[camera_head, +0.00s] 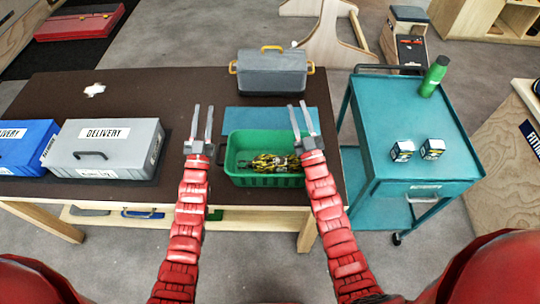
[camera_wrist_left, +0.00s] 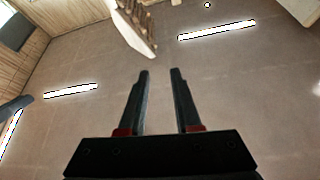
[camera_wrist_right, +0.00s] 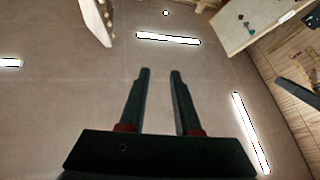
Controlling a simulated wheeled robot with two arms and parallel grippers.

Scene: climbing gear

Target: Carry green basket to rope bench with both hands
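A green basket (camera_head: 262,181) stands on the dark brown table (camera_head: 170,92), partly on a blue mat (camera_head: 310,121). A yellow and black coiled item (camera_head: 275,163) lies inside it. My left gripper (camera_head: 203,125) is open and empty, to the left of the basket. My right gripper (camera_head: 302,122) is open and empty, over the basket's right side in the head view; I cannot tell if it touches. In the wrist views the left fingers (camera_wrist_left: 160,75) and right fingers (camera_wrist_right: 160,73) are apart with nothing between. No bench labelled for rope can be made out.
A grey case (camera_head: 272,75) with yellow handles stands behind the basket. A grey delivery case (camera_head: 105,150) and a blue case (camera_head: 22,147) are at left. A teal cart (camera_head: 400,115) with a green bottle (camera_head: 433,76) and small boxes stands right.

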